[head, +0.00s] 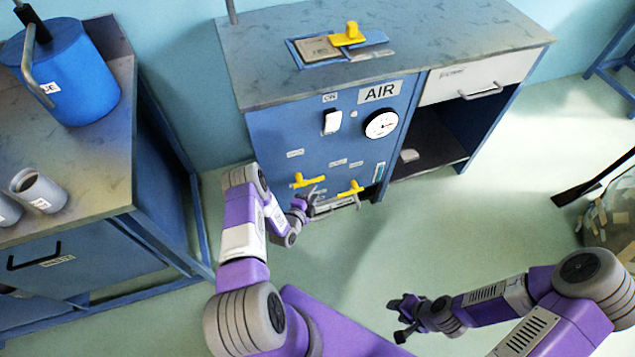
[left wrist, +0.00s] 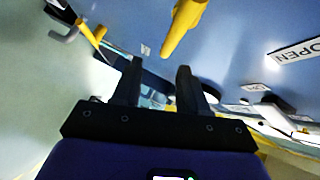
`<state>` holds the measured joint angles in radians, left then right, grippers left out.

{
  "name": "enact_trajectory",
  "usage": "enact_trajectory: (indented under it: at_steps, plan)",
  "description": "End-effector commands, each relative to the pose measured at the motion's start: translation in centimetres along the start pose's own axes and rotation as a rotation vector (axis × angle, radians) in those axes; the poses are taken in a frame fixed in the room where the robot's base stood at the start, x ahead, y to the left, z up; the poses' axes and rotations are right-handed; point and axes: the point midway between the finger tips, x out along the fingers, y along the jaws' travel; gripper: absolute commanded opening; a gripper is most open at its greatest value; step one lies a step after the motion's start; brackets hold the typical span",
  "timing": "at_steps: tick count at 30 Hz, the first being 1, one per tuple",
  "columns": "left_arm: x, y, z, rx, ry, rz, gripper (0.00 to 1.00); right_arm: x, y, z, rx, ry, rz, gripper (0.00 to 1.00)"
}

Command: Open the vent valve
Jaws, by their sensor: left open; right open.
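Two yellow valve handles, a left one (head: 309,180) and a right one (head: 351,188), sit low on the front of the blue AIR panel (head: 280,135). Their small labels are too small to read, so I cannot tell which is the vent valve. My left gripper (head: 317,196) is open and empty, just in front of the panel by these handles. In the left wrist view, its fingers (left wrist: 158,78) are apart, with a yellow handle (left wrist: 185,25) beyond them and an OPEN label (left wrist: 297,50) to the right. My right gripper (head: 396,318) is open and empty, away from the cabinet.
The panel also carries a round gauge (head: 381,124) and a white switch (head: 332,122). A workbench (head: 100,165) with a blue canister (head: 68,75) is at left.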

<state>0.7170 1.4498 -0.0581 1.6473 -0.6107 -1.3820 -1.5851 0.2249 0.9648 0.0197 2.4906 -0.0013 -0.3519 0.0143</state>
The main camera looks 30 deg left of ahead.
Motion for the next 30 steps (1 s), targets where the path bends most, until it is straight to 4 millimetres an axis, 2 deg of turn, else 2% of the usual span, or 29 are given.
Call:
enact_trajectory:
  at_steps: [3,7,15,19,24,30]
  plan:
    - [0.1,-0.1,1.1,0.098,0.001,-0.065,0.43,0.3,0.1,0.0,0.000,0.000,0.000,0.43]
    - [1.0,-0.3,1.3,0.131,0.003,-0.085,0.43,0.8,0.3,-0.1,0.000,0.001,0.000,0.43]
    - [5.3,-0.7,1.3,0.129,0.003,-0.085,0.43,2.5,0.9,-0.1,0.000,0.000,0.000,0.43]
    - [6.8,-0.8,1.2,0.128,0.002,-0.084,0.43,3.0,1.1,-0.1,0.000,0.000,0.000,0.43]
    - [7.5,-1.0,1.2,0.126,0.001,-0.081,0.43,3.2,1.2,-0.1,0.000,0.000,0.000,0.43]
    - [7.5,-1.0,1.2,0.125,0.001,-0.080,0.43,3.1,1.2,-0.1,0.000,0.000,0.000,0.43]
